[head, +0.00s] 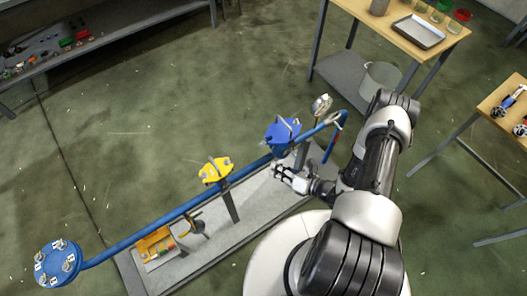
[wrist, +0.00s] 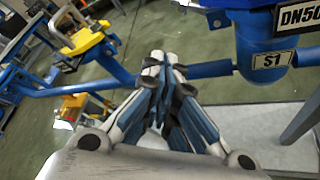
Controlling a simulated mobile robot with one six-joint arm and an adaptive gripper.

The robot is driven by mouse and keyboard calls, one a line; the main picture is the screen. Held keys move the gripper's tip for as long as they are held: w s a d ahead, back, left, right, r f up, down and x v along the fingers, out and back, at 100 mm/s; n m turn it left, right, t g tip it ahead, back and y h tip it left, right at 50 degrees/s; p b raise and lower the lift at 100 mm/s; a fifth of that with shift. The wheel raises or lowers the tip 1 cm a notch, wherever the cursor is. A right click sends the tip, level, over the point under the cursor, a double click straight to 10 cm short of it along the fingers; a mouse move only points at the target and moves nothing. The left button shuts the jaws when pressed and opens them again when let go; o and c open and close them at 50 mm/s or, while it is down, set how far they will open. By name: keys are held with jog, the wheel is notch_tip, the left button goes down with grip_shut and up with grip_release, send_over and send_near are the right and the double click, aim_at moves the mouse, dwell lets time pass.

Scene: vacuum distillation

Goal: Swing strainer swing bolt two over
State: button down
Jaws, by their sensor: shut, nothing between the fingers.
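The blue strainer (head: 280,140) stands on the blue pipe in the head view, with blue plates and small light metal parts at its top. In the wrist view its body (wrist: 268,40) is at the upper right, with labels "DN50" and "S1". My gripper (head: 279,172) is just below the strainer in the head view. In the wrist view my gripper (wrist: 160,68) has its fingers together and empty, left of the strainer and apart from it. Swing bolt two cannot be singled out.
The blue pipe (head: 135,238) runs along a grey plinth (head: 257,206). A yellow fitting (head: 215,170) stands left of the strainer, and a blue flange (head: 57,263) is at the pipe's left end. A gauge (head: 321,104) stands to the right. Open floor lies behind the pipe.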

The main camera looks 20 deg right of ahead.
aim_at(264, 144)
jog(key=f+b+x, duration=0.1)
jog(key=b+x, duration=0.1)
jog(key=x, duration=0.8)
jog(key=shift+m+h, duration=0.4)
jog(key=shift+w+d+r, duration=0.25)
jog(key=shift+d+r, duration=0.5)
jog(key=shift+r, duration=0.05)
jog(key=shift+w+d+r, duration=0.2)
jog(key=shift+d+r, duration=0.55)
jog(key=shift+r, duration=0.1)
jog(key=shift+d+r+m+y+b, duration=0.2)
jog(key=shift+r+m+y+b, duration=0.35)
jog(key=shift+b, duration=0.4)
jog(key=shift+w+d+r+m+t+y+b, duration=0.1)
jog(key=shift+d+r+m+t+y+b, duration=0.2)
jog(key=shift+m+y+b, duration=0.35)
jog(key=shift+w+d+r+m+t+y+b, duration=0.15)
jog(key=shift+r+m+y+b, duration=0.3)
jog(key=shift+m+b, duration=0.4)
jog(key=shift+s, duration=0.1)
